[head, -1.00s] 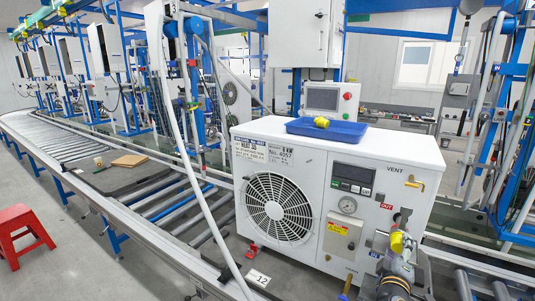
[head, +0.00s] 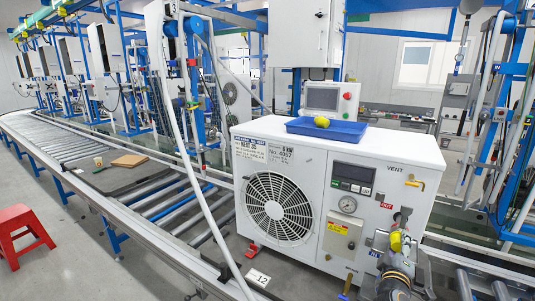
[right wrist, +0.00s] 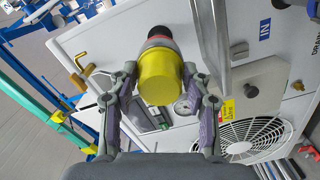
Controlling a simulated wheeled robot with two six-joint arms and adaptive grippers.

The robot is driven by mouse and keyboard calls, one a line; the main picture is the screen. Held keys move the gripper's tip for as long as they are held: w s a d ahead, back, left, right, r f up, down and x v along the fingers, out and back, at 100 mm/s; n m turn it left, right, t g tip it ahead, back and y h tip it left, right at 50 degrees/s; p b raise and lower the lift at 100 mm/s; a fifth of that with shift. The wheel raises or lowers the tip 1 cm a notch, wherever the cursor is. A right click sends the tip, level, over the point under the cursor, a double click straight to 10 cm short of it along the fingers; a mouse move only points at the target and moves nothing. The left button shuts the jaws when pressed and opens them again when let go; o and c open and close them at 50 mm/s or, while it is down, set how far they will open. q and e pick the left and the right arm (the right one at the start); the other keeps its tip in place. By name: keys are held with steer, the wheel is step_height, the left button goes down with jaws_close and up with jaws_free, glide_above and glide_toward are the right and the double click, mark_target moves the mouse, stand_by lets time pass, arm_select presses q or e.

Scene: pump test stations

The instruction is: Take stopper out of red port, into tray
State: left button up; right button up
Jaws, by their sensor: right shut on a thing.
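The yellow stopper (head: 396,241) is at the front right of the white pump unit, below the red OUT label (head: 388,205). In the right wrist view the stopper (right wrist: 160,78) sits between the fingers of my right gripper (right wrist: 160,88), which is shut on it. The red port (right wrist: 158,32) shows as a red and dark ring right behind the stopper, in line with it. I cannot tell how deep the stopper sits. In the head view my right gripper (head: 398,250) partly covers the stopper. The blue tray (head: 345,133) lies on top of the unit. My left gripper is not in view.
Another yellow stopper (head: 321,122) lies in the tray's left part; the rest of the tray is free. A grey pipe (right wrist: 210,45) runs close beside the gripper. A brass vent valve (head: 415,184) sticks out of the unit (head: 285,160) above the ports.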

steer(key=shift+s+a, duration=0.15)
steer(key=shift+s, duration=0.05)
steer(key=shift+s+a, duration=0.25)
steer(key=shift+s, duration=0.2)
steer(key=shift+s+a, duration=0.15)
steer(key=shift+s, duration=0.05)
steer(key=shift+s+a, duration=0.35)
steer(key=shift+s, duration=0.25)
stand_by(0.4)
steer(key=shift+v, duration=1.55)
steer(key=shift+w, duration=0.1)
